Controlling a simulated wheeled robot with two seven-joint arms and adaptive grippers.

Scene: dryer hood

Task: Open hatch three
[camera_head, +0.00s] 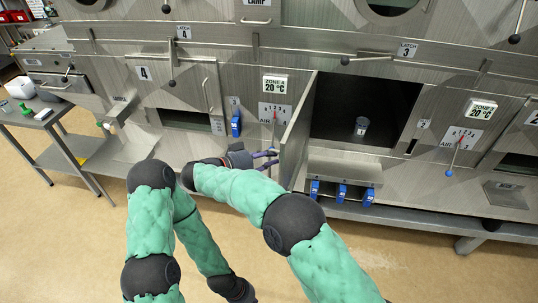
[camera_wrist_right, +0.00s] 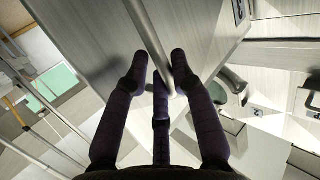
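The opening under the plate marked 3 (camera_head: 407,49) is uncovered and dark inside. Its door, hatch three (camera_head: 297,130), stands swung out at the opening's left side, almost edge-on to the head camera. My right gripper (camera_head: 272,158) is at the door's left, outer face. In the right wrist view a bar handle (camera_wrist_right: 150,30) on the door panel (camera_wrist_right: 85,35) runs between the fingertips of my right gripper (camera_wrist_right: 161,62). Whether the fingers press on the bar is unclear.
A small labelled cup (camera_head: 361,125) stands inside the opening. Blue-handled valves (camera_head: 342,191) sit below it on a ledge. A red-knobbed air lever (camera_head: 275,116) is left of the door. A metal side table (camera_head: 50,130) stands far left. Open floor lies in front.

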